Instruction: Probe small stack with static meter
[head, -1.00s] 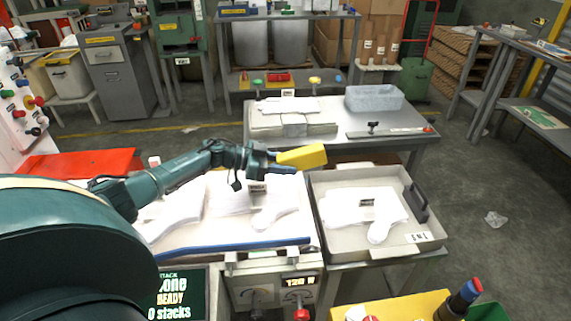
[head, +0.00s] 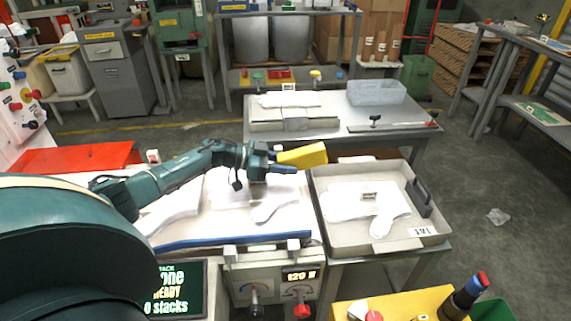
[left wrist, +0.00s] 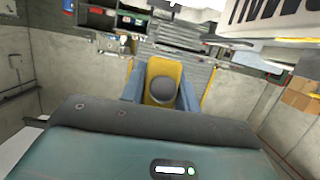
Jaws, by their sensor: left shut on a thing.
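My left gripper (head: 283,162) is shut on a yellow block-shaped device, which I take to be the static meter (head: 303,155). It holds the meter in the air above the right end of the white work surface, near the grey tray. In the left wrist view the meter (left wrist: 163,72) sits between the fingers, with a round grey part facing the camera. White film glove stacks lie flat: one in the grey tray (head: 345,203) and others on the white surface (head: 275,207). I cannot tell which is the small stack. My right gripper is not in view.
The grey tray (head: 400,240) has raised walls and a dark handle. A blue bar (head: 235,240) edges the heated station with its dial panel. A yellow box (head: 400,303) is at front right.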

